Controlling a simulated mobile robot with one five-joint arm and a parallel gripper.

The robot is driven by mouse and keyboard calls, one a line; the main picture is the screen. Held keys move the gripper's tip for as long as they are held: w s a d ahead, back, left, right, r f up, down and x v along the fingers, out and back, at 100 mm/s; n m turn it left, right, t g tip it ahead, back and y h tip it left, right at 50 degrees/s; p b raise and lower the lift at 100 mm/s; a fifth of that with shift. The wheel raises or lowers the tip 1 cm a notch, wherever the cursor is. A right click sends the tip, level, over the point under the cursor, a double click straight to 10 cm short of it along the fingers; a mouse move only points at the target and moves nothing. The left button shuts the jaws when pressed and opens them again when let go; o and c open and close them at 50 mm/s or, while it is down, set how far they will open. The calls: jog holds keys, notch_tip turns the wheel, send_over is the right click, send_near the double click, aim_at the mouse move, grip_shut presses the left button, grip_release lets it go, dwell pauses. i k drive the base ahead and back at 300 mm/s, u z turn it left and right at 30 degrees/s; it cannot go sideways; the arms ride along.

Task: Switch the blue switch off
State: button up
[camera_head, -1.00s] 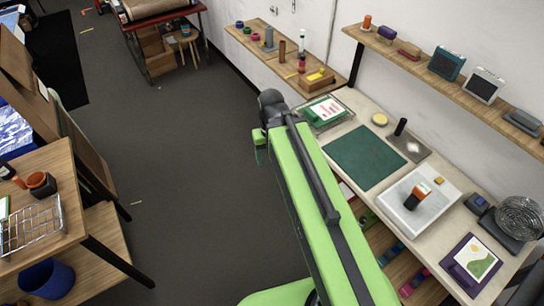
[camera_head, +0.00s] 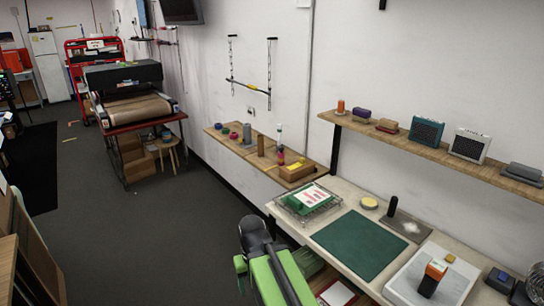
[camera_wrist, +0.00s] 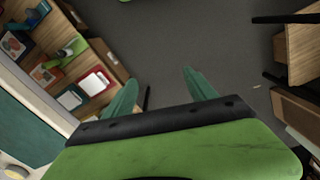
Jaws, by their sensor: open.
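I cannot make out a clear blue switch. A small dark blue device (camera_head: 499,281) sits on the workbench at the lower right of the head view, and I cannot tell whether it is a switch or what state it is in. My gripper, at the end of my green arm, is low in the head view, left of the bench, with its fingers mostly hidden there. In the wrist view my gripper (camera_wrist: 158,88) has its two green fingers spread apart with nothing between them, over the floor.
The workbench holds a green mat (camera_head: 360,245), a wire tray (camera_head: 306,199) and a pale slab (camera_head: 455,275) with an orange-topped block (camera_head: 434,275). A wall shelf (camera_head: 450,156) with boxes hangs above. A conveyor machine (camera_head: 138,105) stands behind.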

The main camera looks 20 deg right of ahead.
aim_at(503, 275)
jog(key=z, duration=0.05)
jog(key=k, duration=1.05)
jog(key=u, duration=1.8)
jog(key=i, duration=1.15)
jog(key=z, duration=4.2)
jog(key=i, duration=0.9)
jog(key=u, duration=0.15)
